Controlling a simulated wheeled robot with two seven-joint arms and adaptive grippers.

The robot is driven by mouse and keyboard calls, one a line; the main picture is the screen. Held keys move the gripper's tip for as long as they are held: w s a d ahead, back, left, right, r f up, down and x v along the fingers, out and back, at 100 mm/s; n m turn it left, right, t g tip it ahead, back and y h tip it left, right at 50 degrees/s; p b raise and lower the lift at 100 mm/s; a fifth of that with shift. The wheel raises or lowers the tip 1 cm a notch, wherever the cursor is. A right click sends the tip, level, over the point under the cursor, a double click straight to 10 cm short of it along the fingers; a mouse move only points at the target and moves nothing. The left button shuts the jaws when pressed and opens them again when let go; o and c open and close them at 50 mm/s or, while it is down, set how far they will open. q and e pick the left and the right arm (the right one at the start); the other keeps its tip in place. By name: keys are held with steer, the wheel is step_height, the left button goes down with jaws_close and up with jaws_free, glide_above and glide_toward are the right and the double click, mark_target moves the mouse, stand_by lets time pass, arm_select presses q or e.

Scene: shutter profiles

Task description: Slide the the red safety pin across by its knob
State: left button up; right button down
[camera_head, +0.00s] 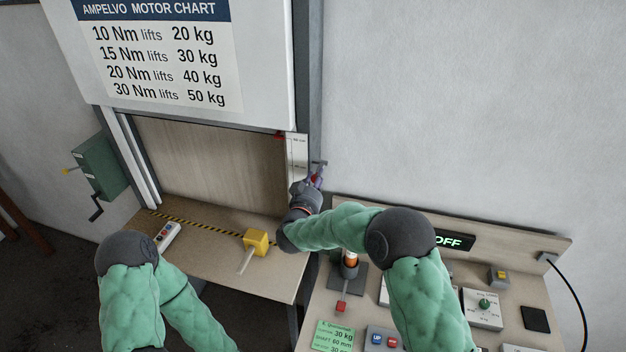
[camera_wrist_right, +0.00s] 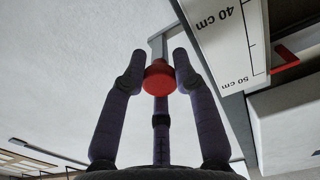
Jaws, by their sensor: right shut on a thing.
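The safety pin's round red knob (camera_wrist_right: 159,78) sits between the fingers of my right gripper (camera_wrist_right: 160,70) in the right wrist view. The fingers are shut on it from the sides, with a third finger behind. A grey metal piece (camera_wrist_right: 157,45) shows just beyond the knob. In the head view my right gripper (camera_head: 316,178) is at the right post of the shutter frame, beside the white scale strip. The knob is small there and mostly hidden by the fingers. My left arm is at the lower left, but its gripper is out of view.
The white scale (camera_wrist_right: 228,40) and a red pointer (camera_wrist_right: 285,58) are close to the right of the gripper. The wall to the right is bare.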

steer(key=c, duration=1.2)
jaws_free()
steer(key=shift+w+d+r, duration=0.1)
steer(key=shift+d+r, duration=0.1)
steer(key=shift+r, duration=0.25)
steer(key=shift+o, duration=1.3)
steer(key=shift+d, duration=0.1)
steer(key=shift+f, duration=0.15)
steer(key=shift+s+f, duration=0.1)
steer(key=shift+s, duration=0.1)
steer(key=v, duration=1.2)
